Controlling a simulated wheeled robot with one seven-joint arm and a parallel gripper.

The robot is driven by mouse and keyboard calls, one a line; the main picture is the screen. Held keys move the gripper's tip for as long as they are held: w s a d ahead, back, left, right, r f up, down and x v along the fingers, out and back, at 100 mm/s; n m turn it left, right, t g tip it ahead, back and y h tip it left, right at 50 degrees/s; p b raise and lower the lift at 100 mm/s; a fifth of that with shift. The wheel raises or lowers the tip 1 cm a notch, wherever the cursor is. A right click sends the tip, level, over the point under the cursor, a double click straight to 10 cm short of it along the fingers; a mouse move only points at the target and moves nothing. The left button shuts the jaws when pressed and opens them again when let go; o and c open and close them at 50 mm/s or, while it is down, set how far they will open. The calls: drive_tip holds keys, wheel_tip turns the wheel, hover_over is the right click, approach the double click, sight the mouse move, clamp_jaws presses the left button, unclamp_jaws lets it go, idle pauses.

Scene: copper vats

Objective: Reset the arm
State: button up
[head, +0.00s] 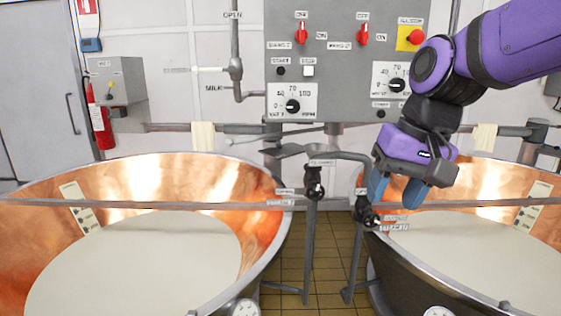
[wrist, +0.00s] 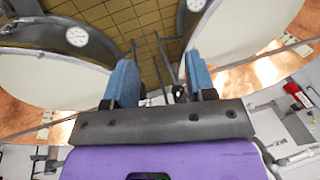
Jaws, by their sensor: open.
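My purple arm comes in from the upper right of the head view. I cannot tell whether a finger touches the valve.
Two copper vats with white liquid, left (head: 150,170) and right (head: 500,280), flank a tiled floor gap (head: 325,265). A control panel (head: 345,60) with red switches and dials hangs behind. A second valve (head: 314,185) stands on a pipe between the vats. A fire extinguisher (head: 99,122) hangs at left.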

drive_tip(key=s+d+t+h, duration=0.2)
drive_tip(key=s+d+t, duration=0.1)
drive_tip(key=s+d, duration=0.7)
drive_tip(key=d, duration=0.3)
drive_tip(key=shift+d+n+t, duration=0.15)
drive_tip(key=shift+n+t, duration=0.15)
drive_tip(key=shift+t, duration=0.1)
idle(1.1)
